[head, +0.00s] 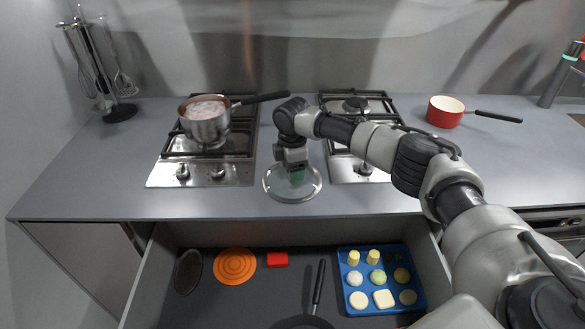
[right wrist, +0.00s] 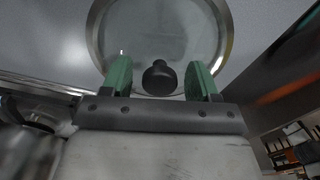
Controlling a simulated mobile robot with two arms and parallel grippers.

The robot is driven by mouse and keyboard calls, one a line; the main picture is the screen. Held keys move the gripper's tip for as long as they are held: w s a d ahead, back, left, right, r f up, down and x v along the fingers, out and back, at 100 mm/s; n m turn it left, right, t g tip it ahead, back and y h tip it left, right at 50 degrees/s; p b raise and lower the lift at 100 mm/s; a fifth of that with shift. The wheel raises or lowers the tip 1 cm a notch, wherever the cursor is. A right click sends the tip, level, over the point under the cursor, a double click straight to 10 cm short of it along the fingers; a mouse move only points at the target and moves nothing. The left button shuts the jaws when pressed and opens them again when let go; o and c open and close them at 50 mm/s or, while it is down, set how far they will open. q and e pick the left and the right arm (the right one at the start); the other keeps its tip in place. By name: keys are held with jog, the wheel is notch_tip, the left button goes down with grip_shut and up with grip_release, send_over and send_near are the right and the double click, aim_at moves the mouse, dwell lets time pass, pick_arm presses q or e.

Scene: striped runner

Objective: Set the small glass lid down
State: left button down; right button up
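The small glass lid (head: 275,190) has a clear disc and a steel rim. It lies flat on the grey counter in the gap between the two hobs, near the front edge. My right gripper (head: 296,176) is right above it, pointing down. In the right wrist view the lid (right wrist: 112,38) shows beyond the green fingers, and its black knob (right wrist: 160,77) sits between them with a gap on both sides. My right gripper (right wrist: 160,80) is open. In the head view the knob is hidden behind the gripper. My left gripper is not in view.
A steel pot (head: 207,128) stands on the left hob (head: 160,172). A red saucepan (head: 445,112) stands right of the right hob (head: 345,168). Below, an open drawer (head: 225,300) holds an orange trivet (head: 235,266), a red block (head: 277,260), a pan and a blue tray (head: 350,254).

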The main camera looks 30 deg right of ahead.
notch_tip(320, 180, up, 12)
jog(key=b, duration=0.1)
jog(key=shift+r, duration=0.2)
jog(key=shift+f, duration=0.1)
dwell(0.6)
